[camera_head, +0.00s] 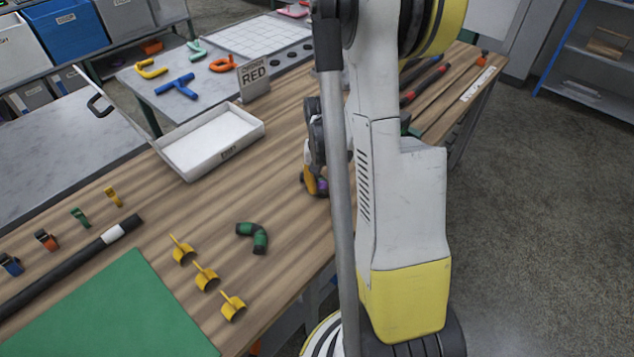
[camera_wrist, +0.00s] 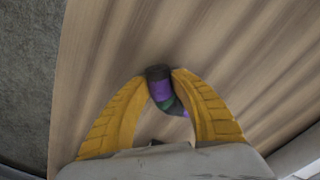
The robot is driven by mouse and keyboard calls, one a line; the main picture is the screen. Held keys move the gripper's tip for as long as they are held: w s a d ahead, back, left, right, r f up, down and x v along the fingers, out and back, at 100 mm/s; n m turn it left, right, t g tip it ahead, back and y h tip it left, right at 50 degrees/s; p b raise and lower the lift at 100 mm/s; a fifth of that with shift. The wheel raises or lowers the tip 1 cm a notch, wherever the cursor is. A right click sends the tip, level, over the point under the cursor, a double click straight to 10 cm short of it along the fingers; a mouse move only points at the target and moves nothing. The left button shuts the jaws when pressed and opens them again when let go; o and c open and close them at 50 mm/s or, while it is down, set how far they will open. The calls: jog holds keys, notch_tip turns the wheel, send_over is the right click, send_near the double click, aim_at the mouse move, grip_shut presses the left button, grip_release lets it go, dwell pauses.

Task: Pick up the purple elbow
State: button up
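The purple elbow (camera_wrist: 161,91) shows between the yellow fingertips in the wrist view. It has dark ends and a green patch on its lower part. My gripper (camera_wrist: 160,78) has its fingers close against both sides of the elbow and appears shut on it. In the head view my gripper (camera_head: 315,184) is low over the wooden table, largely hidden behind my arm. Only a small bit of purple (camera_head: 322,186) shows there. I cannot tell whether the elbow touches the table.
A green elbow (camera_head: 257,238) and several yellow clips (camera_head: 206,277) lie nearer on the wooden table (camera_head: 150,255). A white tray (camera_head: 212,143) stands left of my gripper, with a sign reading RED (camera_head: 254,77) behind it.

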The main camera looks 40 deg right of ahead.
grip_shut()
jog(key=shift+r, duration=0.1)
